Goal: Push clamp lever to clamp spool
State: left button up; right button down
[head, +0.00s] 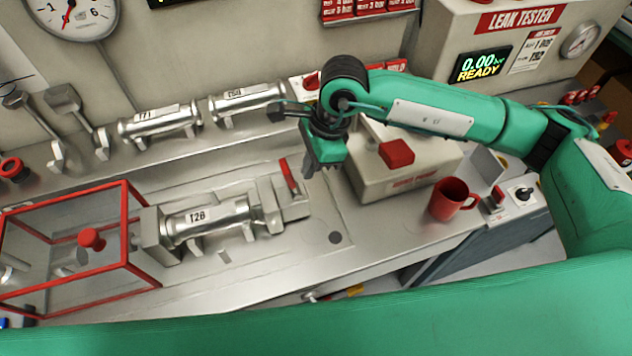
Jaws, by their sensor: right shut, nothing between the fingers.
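The spool (208,224), a shiny metal cylinder labelled T28, lies in a fixture between a left end block (157,236) and a clamp block (270,204) on its right. The red clamp lever (289,177) stands up, slightly tilted, at the right end of this fixture. My right gripper (309,172) is shut and empty, pointing down just right of the lever. In this view I cannot tell whether it touches the lever. My left gripper is not in view.
A red-framed clear guard (128,222) stands left of the spool. Two more spools (160,122) (247,101) rest on the rear rack. A beige box with a red button (397,153) and a red mug (452,199) stand to the right. The bench front is clear.

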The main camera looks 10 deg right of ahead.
jog(key=a+p+v, duration=0.1)
jog(key=v, duration=0.7)
jog(key=shift+r, duration=0.25)
dwell(0.6)
jog(key=shift+s+d, duration=0.1)
dwell(0.4)
